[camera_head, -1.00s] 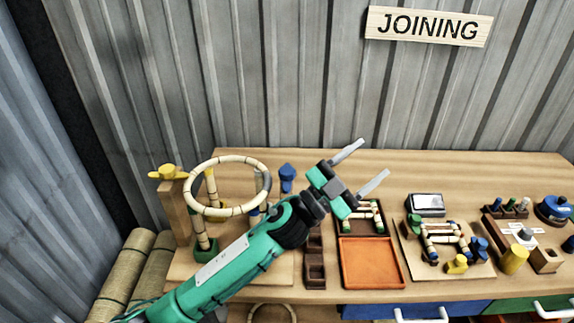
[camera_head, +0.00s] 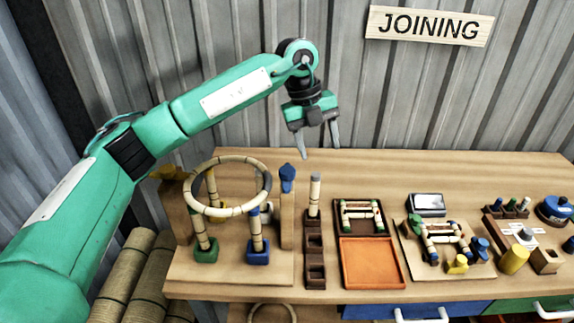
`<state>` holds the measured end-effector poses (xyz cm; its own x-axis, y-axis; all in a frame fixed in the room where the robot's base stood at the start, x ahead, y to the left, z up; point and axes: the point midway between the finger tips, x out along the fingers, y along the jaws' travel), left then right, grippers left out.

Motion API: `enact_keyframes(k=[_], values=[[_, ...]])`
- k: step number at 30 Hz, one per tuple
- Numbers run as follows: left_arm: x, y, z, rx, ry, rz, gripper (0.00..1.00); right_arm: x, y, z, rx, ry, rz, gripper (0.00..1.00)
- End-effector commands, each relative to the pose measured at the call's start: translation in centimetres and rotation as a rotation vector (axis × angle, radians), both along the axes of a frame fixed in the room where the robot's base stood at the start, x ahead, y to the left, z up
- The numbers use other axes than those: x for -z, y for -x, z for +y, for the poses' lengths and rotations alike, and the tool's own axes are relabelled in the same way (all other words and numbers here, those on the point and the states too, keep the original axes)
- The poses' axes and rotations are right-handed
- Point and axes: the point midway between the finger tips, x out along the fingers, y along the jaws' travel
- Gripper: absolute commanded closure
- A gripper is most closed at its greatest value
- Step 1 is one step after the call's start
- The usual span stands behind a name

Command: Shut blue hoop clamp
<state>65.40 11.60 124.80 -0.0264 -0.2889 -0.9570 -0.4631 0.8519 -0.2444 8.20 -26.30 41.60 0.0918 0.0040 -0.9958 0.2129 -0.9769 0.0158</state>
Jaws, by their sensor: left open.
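The rattan hoop (camera_head: 228,187) sits level on upright rattan posts on a wooden fixture board at the left of the table. A blue clamp piece (camera_head: 287,178) stands upright on top of a wooden post to the right of the hoop; whether it is fully open or shut is too small to tell. A blue base block (camera_head: 258,252) holds one of the posts under the hoop. My left gripper (camera_head: 320,150) is open and empty, pointing down above the table's back edge, up and right of the blue clamp piece. My right gripper is out of view.
A yellow clamp (camera_head: 168,172) at the hoop's left is partly behind my arm. A dark rack (camera_head: 315,245) holds one upright rattan piece. An orange tray (camera_head: 371,263) and a jig board (camera_head: 480,268) lie to the right. The back strip of table is clear.

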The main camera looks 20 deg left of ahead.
Motion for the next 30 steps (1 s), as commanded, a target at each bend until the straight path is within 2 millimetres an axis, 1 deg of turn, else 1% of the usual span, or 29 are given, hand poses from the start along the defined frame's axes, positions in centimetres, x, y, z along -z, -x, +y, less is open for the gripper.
enact_keyframes(k=[1,3,6,9,11,14,17,24,30], values=[[-1.3,-0.7,2.1,-0.049,-0.083,-0.006,0.41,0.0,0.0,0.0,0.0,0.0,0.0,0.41],[-2.6,-1.1,4.5,-0.107,-0.174,-0.005,0.41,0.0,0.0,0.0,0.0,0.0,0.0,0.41],[-3.8,-1.4,6.7,-0.167,-0.258,-0.001,0.41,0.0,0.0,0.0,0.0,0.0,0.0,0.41],[-4.3,-1.5,7.7,-0.194,-0.294,0.002,0.41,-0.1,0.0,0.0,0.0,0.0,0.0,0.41],[-4.1,-1.5,7.9,-0.199,-0.301,0.003,0.41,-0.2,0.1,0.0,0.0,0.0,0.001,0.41],[-3.0,-1.4,7.8,-0.197,-0.299,0.006,0.41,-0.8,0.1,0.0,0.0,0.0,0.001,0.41],[-1.3,-1.4,7.8,-0.195,-0.298,0.007,0.41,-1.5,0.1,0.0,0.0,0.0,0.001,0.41],[3.9,-1.3,7.8,-0.193,-0.297,0.007,0.41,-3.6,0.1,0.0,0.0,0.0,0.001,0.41],[7.3,-1.4,7.7,-0.193,-0.297,0.005,0.41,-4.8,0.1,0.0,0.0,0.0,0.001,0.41]])
